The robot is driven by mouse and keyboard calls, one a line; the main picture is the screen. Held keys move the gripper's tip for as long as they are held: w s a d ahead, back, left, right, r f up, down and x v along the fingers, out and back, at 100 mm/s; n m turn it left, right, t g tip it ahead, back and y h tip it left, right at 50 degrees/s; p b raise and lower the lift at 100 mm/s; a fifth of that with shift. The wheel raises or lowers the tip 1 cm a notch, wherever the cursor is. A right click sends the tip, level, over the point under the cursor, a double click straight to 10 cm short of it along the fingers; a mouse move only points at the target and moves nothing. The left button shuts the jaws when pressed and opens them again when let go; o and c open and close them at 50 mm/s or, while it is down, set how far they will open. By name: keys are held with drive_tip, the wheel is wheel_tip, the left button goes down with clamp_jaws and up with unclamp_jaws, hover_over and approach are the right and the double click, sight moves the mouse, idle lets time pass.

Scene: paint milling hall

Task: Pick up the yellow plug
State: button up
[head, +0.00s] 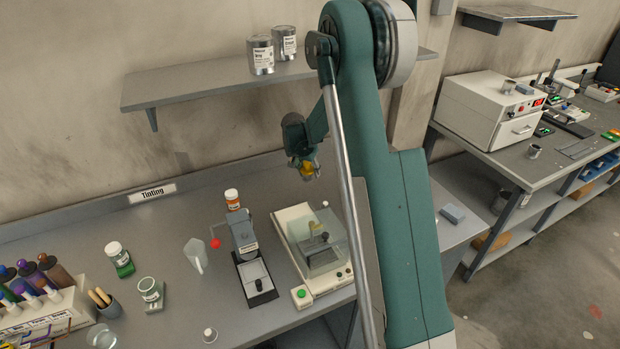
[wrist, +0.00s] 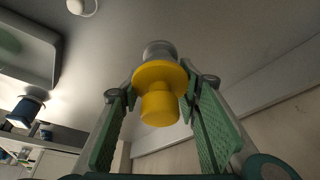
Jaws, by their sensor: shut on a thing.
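The yellow plug (wrist: 160,78) is a wide disc with a narrower round stub. In the wrist view it sits between the tips of the two green ribbed fingers of my gripper (wrist: 161,90). A grey rounded part (wrist: 159,49) shows at its far side; I cannot tell whether it belongs to the plug. In the head view my gripper (head: 303,166) is shut on the yellow plug (head: 310,168), raised above the back of the tinting bench. The arm's links stand just to its right.
The grey bench (head: 120,215) holds a clear-lidded device (head: 318,240), a dark-based stand (head: 256,279), small jars (head: 150,290) and a rack of colour bottles (head: 50,309). A wall shelf (head: 190,88) with two tins (head: 262,55) hangs above. A white oven (head: 492,108) stands on the right bench.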

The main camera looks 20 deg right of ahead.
drive_tip(key=shift+r, duration=1.8)
